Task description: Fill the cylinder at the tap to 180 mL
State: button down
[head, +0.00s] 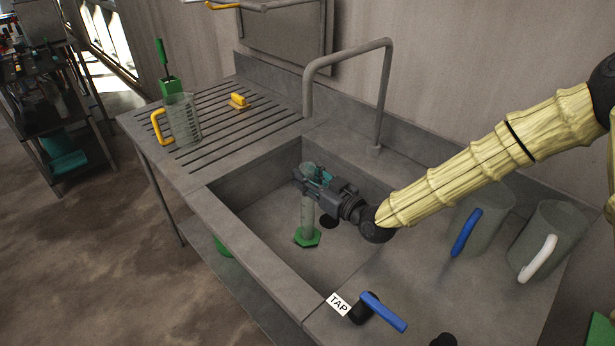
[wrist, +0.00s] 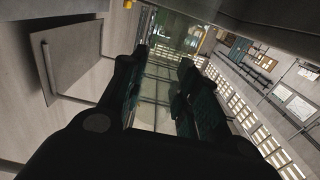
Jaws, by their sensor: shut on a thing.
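The clear measuring cylinder (head: 307,215) with a green foot is in the sink basin, roughly upright. My gripper (head: 314,181) is shut on its upper part; in the wrist view the clear cylinder (wrist: 155,95) shows between the dark fingers. I cannot tell whether its foot touches the basin floor, nor its liquid level. The grey tap spout (head: 308,98) opens above the cylinder's mouth in the head view, with no water stream visible. The blue tap lever (head: 384,311) is on the front ledge beside the TAP label (head: 339,304).
Jugs with a blue handle (head: 483,222) and a white handle (head: 553,235) stand right of the basin, near my arm. A drain hole (head: 328,222) shows in the basin floor.

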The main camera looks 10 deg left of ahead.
jog(key=shift+f, duration=0.25)
jog(key=c, duration=1.1)
grip_release()
jog(key=shift+r, duration=0.1)
jog(key=shift+o, duration=0.2)
